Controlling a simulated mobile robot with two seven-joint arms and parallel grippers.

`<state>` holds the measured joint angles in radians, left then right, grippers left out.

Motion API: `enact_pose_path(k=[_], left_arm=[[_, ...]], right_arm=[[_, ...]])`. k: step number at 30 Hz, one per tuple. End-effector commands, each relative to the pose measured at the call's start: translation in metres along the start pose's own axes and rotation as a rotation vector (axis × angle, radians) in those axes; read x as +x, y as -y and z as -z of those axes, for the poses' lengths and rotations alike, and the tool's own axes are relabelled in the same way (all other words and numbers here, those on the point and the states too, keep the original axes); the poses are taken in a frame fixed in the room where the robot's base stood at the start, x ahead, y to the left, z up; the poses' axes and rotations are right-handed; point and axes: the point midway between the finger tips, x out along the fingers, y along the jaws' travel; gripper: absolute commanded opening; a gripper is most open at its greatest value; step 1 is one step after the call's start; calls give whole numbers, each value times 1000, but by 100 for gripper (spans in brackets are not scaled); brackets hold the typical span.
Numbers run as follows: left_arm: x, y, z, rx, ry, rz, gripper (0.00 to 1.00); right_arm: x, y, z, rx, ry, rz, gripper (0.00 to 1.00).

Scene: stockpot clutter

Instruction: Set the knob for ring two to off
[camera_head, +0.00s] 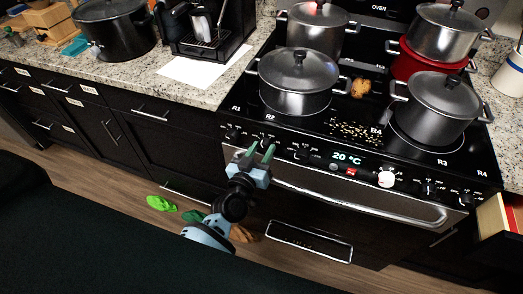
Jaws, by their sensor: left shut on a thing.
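The black stove (330,115) has a front panel with a row of dark knobs under a glass top marked R1 to R4. The R2 mark is at the front left of the top, below a lidded grey pot (294,85). My left gripper (260,152) has green fingertips and reaches up to the left part of the panel, below the R2 mark. Its jaws are shut on a knob, apparently the one for ring two. The fingers mostly hide this knob, so its setting cannot be read. My right gripper is not in view.
More pots stand on the stove, including a front right one (437,105) and a red one (418,65). Loose crumbs (355,132) lie on the glass. An oven handle (350,200) runs below the panel. A green item (161,203) lies on the floor.

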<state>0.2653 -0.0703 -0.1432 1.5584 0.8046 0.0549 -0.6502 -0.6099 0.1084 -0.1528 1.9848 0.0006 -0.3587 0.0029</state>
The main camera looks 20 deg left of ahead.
Motion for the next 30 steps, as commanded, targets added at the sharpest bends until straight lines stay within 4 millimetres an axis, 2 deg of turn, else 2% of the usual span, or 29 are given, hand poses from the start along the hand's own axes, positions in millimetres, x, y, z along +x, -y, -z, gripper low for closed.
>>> enact_pose_path(k=[8,24,30], left_arm=[[0,0,-2,-158,-9,-2,14],[0,0,-3,-596,-37,-8,14],[0,0,-3,-697,-45,-9,14]], right_arm=[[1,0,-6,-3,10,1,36],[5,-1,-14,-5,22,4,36],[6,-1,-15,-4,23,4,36]])
